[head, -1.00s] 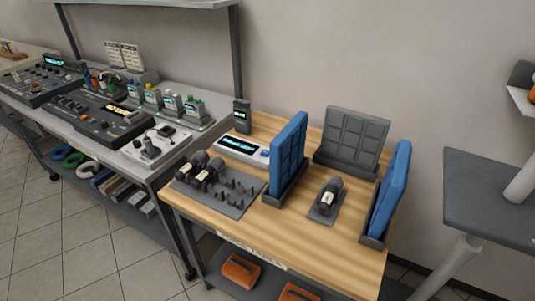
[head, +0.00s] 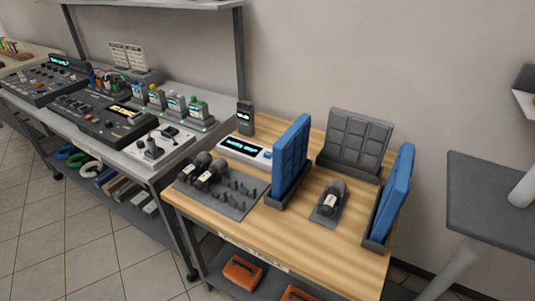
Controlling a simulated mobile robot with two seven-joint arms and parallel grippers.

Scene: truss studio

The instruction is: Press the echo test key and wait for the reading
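A white box with a lit cyan display (head: 243,149) lies on the wooden table (head: 250,225); a small blue key (head: 267,155) shows at its right end. I cannot read its label or the display text. A dark handheld unit (head: 245,117) with a small screen stands upright behind it. A microphone (head: 330,200) lies on a grey pad between two upright blue panels (head: 291,158), (head: 392,190), with a grey panel (head: 355,140) behind. More microphones (head: 208,174) lie on a dark rack at the left. Neither of my grippers is in view.
A grey bench (head: 150,175) with mixers (head: 108,118) and several small bottle-like units stands to the left. A grey table (head: 490,200) stands at the right. Orange cases (head: 242,271) sit on the shelf below. The wooden table's front strip is clear.

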